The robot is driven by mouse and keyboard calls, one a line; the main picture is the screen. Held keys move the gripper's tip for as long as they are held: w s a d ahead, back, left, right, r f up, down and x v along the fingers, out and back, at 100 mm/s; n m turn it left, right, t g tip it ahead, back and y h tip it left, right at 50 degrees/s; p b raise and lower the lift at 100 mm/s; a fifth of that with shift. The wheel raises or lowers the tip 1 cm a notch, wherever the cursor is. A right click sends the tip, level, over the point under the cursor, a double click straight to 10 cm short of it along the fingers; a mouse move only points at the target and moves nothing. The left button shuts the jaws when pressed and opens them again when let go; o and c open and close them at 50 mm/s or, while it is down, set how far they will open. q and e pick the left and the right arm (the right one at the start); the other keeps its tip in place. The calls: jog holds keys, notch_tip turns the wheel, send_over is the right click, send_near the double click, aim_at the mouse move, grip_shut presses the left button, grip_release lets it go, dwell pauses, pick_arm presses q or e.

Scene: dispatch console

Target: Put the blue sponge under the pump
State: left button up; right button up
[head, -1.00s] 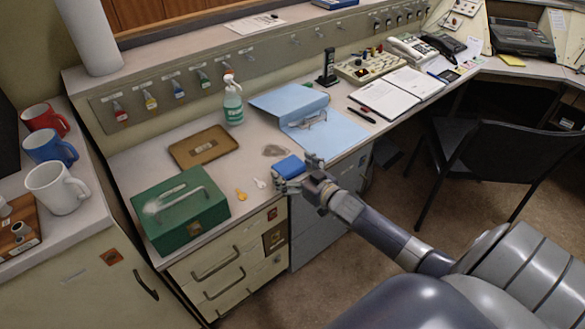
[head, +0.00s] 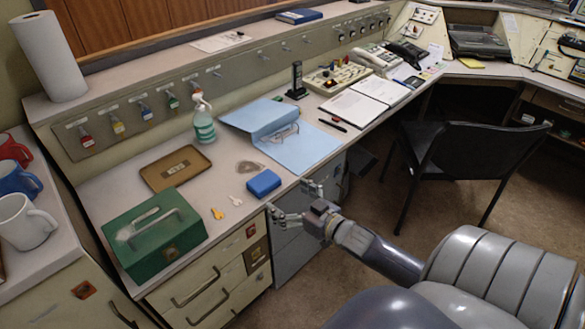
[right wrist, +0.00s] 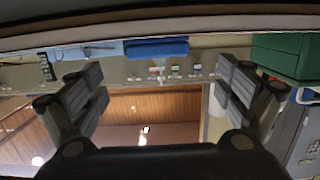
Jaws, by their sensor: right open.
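The pump bottle (head: 204,128), green-labelled with a white pump head, stands upright farther back against the switch panel. Between bottle and sponge the desk bears a greyish stain. My right gripper (head: 293,200) is open and empty just off the desk's front edge, in front of the sponge and apart from it. My left gripper is not in view.
A green cash box (head: 153,232) and a brown tray (head: 175,168) are on the left. A blue folder (head: 285,140) lies right of the bottle. A black chair (head: 460,155) stands right.

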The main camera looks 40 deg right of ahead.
jog(key=shift+s+r, duration=0.15)
jog(key=shift+s, duration=0.65)
